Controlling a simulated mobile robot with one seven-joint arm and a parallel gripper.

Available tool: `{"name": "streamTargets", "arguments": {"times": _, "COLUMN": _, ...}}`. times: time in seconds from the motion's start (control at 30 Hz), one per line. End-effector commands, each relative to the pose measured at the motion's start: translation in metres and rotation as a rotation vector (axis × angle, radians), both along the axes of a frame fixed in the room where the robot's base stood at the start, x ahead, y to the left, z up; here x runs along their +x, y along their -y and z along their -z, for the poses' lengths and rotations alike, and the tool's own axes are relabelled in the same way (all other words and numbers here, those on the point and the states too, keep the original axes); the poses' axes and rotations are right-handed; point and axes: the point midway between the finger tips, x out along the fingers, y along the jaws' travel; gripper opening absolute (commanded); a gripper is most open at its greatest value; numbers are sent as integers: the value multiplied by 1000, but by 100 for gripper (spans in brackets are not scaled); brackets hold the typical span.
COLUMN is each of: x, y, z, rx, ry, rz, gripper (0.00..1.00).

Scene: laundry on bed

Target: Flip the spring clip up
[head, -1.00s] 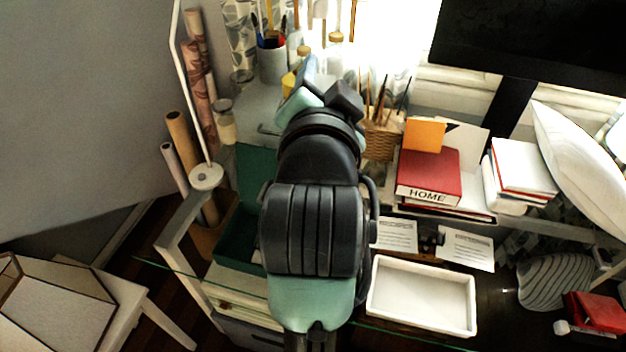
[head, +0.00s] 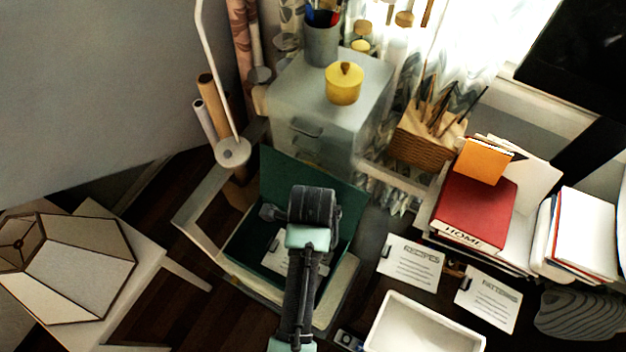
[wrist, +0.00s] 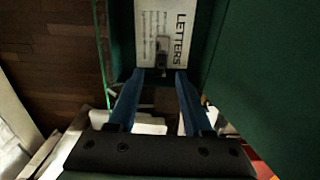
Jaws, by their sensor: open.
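The spring clip (wrist: 162,46) is a small metal piece in the wrist view. It lies over the lower part of a white sheet marked LETTERS (wrist: 152,20), inside an open dark green box file (wrist: 121,40). The file also stands in the middle of the head view (head: 265,190), with its lid raised. My gripper (wrist: 161,74) is open, with its two blue fingers apart and nothing between them. In the wrist view the fingertips are just below the clip, one to each side. In the head view my arm hides part of the file, and my fingers cannot be made out.
The green lid (wrist: 265,80) rises close on the right of my fingers in the wrist view. In the head view a white tray (head: 425,325), printed cards (head: 410,262) and a red HOME binder (head: 475,208) lie to the right. A cabinet (head: 330,105) stands behind the file.

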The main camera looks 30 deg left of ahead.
Motion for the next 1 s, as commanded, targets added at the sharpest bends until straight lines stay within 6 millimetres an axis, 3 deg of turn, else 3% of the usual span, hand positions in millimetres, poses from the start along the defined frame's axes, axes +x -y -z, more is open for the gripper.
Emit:
{"name": "streamTargets", "arguments": {"times": 0.2, "x": 0, "y": 0, "z": 45, "rx": -1, "ry": -2, "rz": 0, "gripper": 50}}
{"name": "streamTargets", "arguments": {"times": 0.4, "x": 0, "y": 0, "z": 70, "rx": 0, "ry": 1, "rz": -1, "gripper": 50}}
{"name": "streamTargets", "arguments": {"times": 0.83, "x": 1, "y": 0, "z": 78, "rx": 1, "ry": 4, "rz": -1, "gripper": 50}}
{"name": "streamTargets", "arguments": {"times": 1.0, "x": 1, "y": 0, "z": 78, "rx": 1, "ry": 3, "rz": -1, "gripper": 21}}
